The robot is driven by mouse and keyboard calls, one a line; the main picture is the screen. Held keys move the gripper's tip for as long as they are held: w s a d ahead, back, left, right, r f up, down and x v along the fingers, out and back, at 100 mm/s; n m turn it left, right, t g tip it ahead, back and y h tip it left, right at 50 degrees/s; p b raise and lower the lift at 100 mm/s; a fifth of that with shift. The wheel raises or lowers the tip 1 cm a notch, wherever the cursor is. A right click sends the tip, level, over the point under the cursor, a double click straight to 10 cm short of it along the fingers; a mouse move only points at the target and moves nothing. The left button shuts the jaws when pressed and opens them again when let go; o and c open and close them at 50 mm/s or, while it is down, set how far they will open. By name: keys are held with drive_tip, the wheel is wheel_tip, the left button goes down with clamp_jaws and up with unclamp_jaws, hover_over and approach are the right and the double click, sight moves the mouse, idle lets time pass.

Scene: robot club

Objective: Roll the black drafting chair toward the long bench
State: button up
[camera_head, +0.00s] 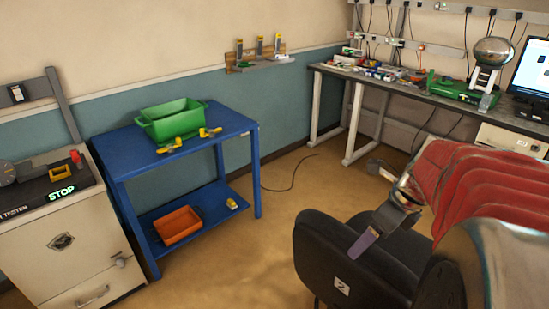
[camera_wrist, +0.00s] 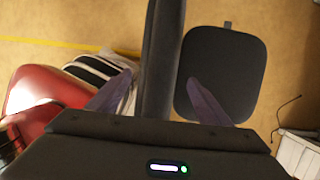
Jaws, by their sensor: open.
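The black drafting chair (camera_head: 313,252) stands at the bottom right of the head view, with a white "2" label on its backrest. Part of it is hidden behind my arm. In the wrist view its backrest (camera_wrist: 163,45) shows as an upright dark band, with the dark seat (camera_wrist: 228,75) to its right. My gripper (camera_head: 369,205) is open at the backrest's top edge. In the wrist view my gripper (camera_wrist: 160,88) has one finger on each side of the band; I cannot tell whether they touch it. The long bench (camera_head: 332,70) stands along the wall at the back right.
A blue trolley (camera_head: 130,136) with a green crate (camera_head: 172,119) and an orange bin (camera_head: 178,225) stands left. A white cabinet (camera_head: 70,245) is at far left. A dark cable (camera_head: 292,188) lies on the floor. Open floor separates trolley and chair.

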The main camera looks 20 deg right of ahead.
drive_tip(key=x, duration=0.6)
drive_tip(key=shift+f, duration=0.3)
drive_tip(key=shift+c, duration=0.6)
drive_tip(key=shift+a, duration=0.15)
drive_tip(key=c, duration=0.9)
drive_tip(key=shift+w, duration=0.1)
